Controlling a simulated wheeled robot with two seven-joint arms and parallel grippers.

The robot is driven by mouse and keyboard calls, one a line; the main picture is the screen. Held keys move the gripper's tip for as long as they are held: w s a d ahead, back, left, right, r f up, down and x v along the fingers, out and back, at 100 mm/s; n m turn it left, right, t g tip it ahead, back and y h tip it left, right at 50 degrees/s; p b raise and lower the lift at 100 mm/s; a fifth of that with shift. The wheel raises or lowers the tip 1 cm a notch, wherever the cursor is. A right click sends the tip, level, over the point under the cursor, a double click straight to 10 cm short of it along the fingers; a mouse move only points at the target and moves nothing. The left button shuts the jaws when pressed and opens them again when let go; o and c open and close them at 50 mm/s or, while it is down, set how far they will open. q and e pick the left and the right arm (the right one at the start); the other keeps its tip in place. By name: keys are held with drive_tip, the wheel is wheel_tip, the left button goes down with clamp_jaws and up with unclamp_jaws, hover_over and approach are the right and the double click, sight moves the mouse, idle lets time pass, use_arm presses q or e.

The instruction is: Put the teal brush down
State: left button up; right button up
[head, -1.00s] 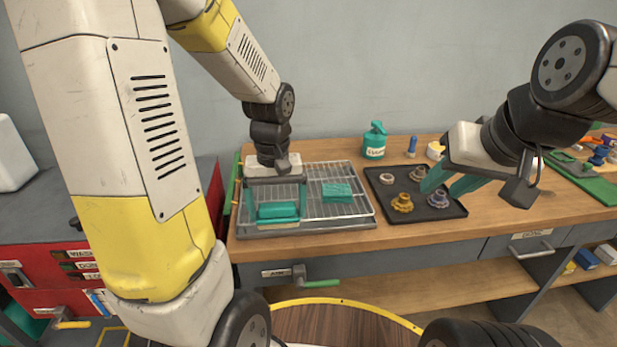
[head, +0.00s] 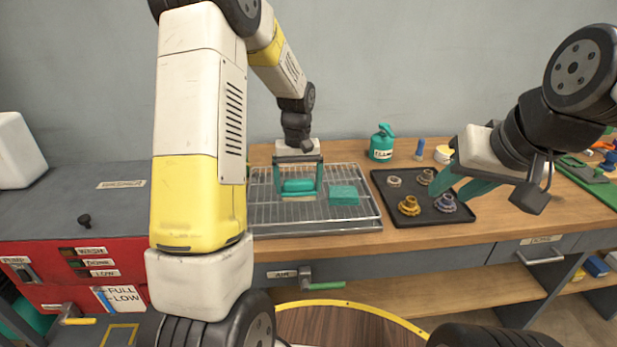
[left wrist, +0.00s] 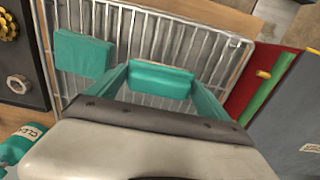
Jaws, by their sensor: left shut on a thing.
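My left gripper (head: 298,183) is shut on the teal brush (head: 298,187), which has pale bristles on its underside. The brush is level over the wire rack (head: 352,222), left of a teal block (head: 343,194). I cannot tell whether the bristles touch the wires. In the left wrist view the brush (left wrist: 160,80) sits between the two teal fingers, with the rack (left wrist: 205,45) beneath and the block (left wrist: 83,53) to the left.
The dark tray (head: 400,220) with several gear-like parts lies right of the rack. A teal can (head: 381,143) and a blue bottle (head: 420,149) stand behind. A red cabinet (head: 40,262) is at the left. The rack's front strip is bare.

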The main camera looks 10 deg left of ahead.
sight(298, 181)
use_arm(q)
drive_tip(key=shift+f, duration=0.6)
drive_tip(key=shift+f, duration=0.1)
drive_tip(key=o, duration=0.9)
wheel_tip(298, 181, up, 11)
drive_tip(key=s+r+m+t+h, duration=0.1)
drive_tip(key=s+r+m+t, duration=0.15)
drive_tip(key=s+r, duration=0.9)
drive_tip(key=s+t, duration=0.1)
drive_tip(key=s, duration=0.3)
drive_tip(key=s+d+f+m+t, duration=0.1)
drive_tip(key=s, duration=0.3)
drive_tip(key=s+d+t+h, duration=0.1)
drive_tip(key=s, duration=0.3)
drive_tip(key=shift+s+d+f+t, duration=0.1)
drive_tip(key=shift+s+f+t, duration=0.1)
drive_tip(key=shift+s+t, duration=0.2)
